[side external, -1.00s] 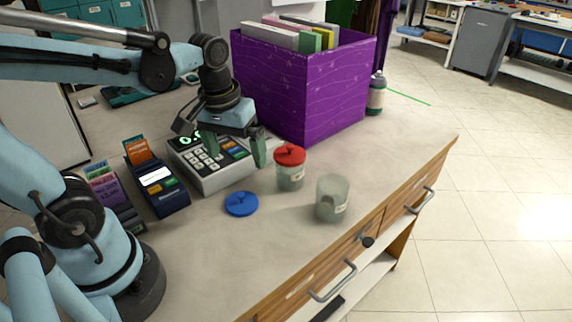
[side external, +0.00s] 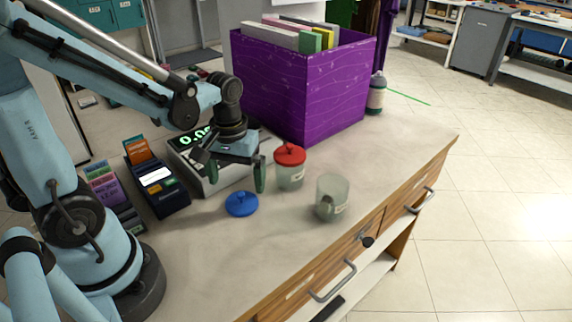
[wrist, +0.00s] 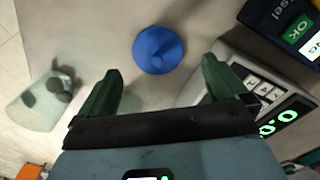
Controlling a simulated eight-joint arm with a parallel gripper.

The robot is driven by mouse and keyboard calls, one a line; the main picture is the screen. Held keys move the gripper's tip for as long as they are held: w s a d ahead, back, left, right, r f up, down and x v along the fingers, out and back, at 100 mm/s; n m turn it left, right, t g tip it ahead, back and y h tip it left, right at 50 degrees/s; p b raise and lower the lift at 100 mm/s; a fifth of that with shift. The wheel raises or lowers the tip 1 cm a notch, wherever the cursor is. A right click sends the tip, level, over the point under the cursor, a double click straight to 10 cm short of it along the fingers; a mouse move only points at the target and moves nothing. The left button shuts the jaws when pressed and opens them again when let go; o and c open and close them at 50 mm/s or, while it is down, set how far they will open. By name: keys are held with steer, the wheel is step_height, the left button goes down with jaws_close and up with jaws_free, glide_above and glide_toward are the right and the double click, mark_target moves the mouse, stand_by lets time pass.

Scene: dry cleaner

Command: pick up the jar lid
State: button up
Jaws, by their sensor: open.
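A blue jar lid (side external: 241,204) with a small knob lies flat on the counter. It also shows in the wrist view (wrist: 158,50), ahead of my fingertips and between their lines. My gripper (side external: 236,178) is open and empty, above the counter just behind the lid in the side view. In the wrist view my gripper (wrist: 161,78) has its two green fingers spread wide apart. An open glass jar (side external: 332,198) stands to the right of the lid, with something dark inside. A second jar (side external: 290,178) wears a red lid (side external: 290,155).
A card terminal (side external: 158,189) and a card rack (side external: 106,190) stand left of the lid. A purple box (side external: 310,90) of files and a bottle (side external: 376,95) stand farther back. The counter in front of the lid is clear.

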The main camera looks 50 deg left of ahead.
mark_target(240, 194)
steer(key=shift+w+d+f, duration=0.15)
steer(key=shift+f, duration=2.45)
steer(key=c, duration=0.9)
